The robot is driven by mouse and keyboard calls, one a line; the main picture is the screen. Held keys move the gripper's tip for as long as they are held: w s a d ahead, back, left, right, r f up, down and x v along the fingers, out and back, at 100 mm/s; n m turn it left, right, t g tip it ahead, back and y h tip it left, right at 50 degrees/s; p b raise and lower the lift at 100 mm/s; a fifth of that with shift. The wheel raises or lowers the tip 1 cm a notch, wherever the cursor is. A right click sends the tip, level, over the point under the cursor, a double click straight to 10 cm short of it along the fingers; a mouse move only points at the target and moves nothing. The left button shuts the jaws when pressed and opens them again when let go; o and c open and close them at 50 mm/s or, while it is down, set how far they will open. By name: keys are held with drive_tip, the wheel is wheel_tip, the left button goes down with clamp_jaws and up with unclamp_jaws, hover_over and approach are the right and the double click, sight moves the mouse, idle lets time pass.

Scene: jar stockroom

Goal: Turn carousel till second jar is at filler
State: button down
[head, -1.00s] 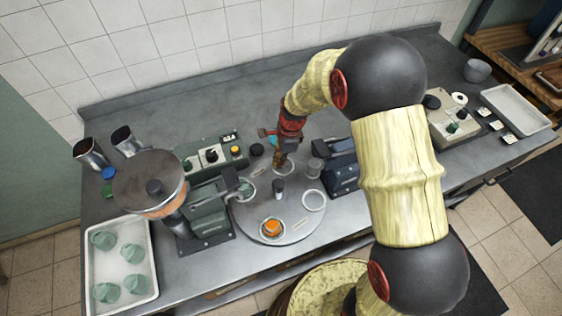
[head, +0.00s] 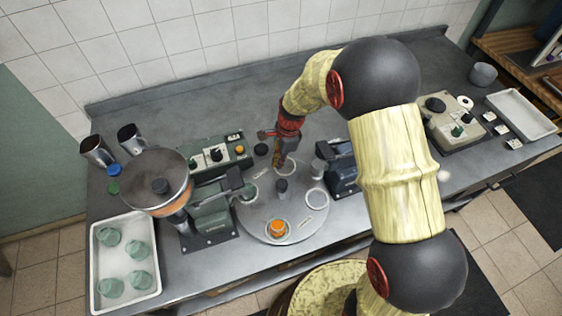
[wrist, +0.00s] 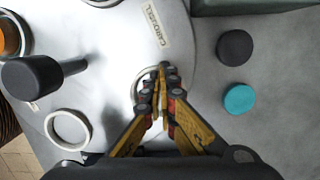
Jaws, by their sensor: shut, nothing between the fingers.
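The round grey carousel (head: 262,221) sits mid-bench with a dark upright knob (head: 282,189) at its centre. A jar with orange contents (head: 277,228) stands on its near side. An empty white ring seat (head: 317,207) is at its right; it also shows in the wrist view (wrist: 67,148). The filler, with its round hopper (head: 150,168) of orange stuff, stands left of the carousel. Another ring (head: 248,199) lies on the filler side; its contents are unclear. My gripper (wrist: 161,70) is shut and empty, over a ring at the carousel's far edge; it partly hides that ring.
A dark machine (head: 341,172) stands close right of the carousel and a control box (head: 217,152) behind left. A black cap (wrist: 235,47) and teal cap (wrist: 239,98) lie beside the disc.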

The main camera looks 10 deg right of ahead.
sight(269, 171)
drive_tip(key=shift+s+a+n+g+p, duration=0.1)
drive_tip(key=shift+a+n+g+p, duration=0.4)
drive_tip(key=shift+a+n, duration=1.15)
drive_tip(key=shift+a, duration=0.15)
drive_tip(key=shift+d+r+p, duration=0.3)
drive_tip(key=shift+d+p, duration=0.05)
drive_tip(key=shift+p, duration=0.1)
drive_tip(key=d+r, duration=0.1)
drive_tip(key=w+d+r+p, duration=0.1)
drive_tip(key=d+r, duration=0.1)
drive_tip(key=shift+w, duration=0.2)
wheel_tip(269, 171, up, 8)
drive_tip(key=d+p, duration=0.1)
drive_tip(key=shift+w+d+r, duration=0.1)
